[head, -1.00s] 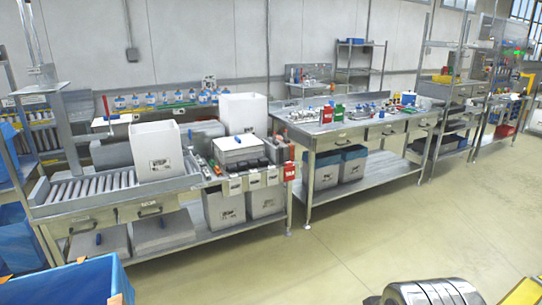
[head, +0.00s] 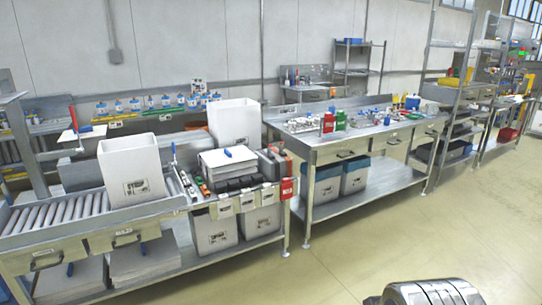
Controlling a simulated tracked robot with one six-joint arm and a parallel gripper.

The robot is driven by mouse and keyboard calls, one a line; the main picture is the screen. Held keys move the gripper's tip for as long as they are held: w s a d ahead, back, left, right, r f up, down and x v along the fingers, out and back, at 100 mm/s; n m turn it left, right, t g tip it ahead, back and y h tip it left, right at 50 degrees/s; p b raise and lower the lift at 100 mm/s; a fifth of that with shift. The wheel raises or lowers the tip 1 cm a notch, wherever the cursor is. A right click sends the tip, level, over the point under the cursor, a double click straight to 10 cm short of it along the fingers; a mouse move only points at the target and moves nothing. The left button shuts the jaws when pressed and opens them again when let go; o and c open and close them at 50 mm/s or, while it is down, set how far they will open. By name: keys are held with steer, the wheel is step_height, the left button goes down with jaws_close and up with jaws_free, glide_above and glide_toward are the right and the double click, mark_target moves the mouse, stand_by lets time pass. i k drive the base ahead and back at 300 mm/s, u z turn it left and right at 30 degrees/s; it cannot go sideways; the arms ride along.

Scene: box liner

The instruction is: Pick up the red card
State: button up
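A small red card (head: 287,188) with white marking hangs at the front right corner of the left workbench (head: 200,258), beside a row of white label cards (head: 246,203). A red container (head: 328,123) and a green one (head: 341,119) stand on the second bench, further right. A grey, ribbed rounded part at the bottom right edge seems to be part of my own body. My gripper does not show in this view.
White bins (head: 132,170) stand on the left bench by a roller conveyor (head: 60,208). The second bench (head: 385,182) stands to the right. Open floor (head: 400,235) lies in front of the benches.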

mark_target(286, 189)
steer(key=u, duration=0.1)
steer(key=i, duration=1.6)
steer(key=u, duration=0.4)
steer(key=i, duration=1.95)
steer(key=u, duration=0.25)
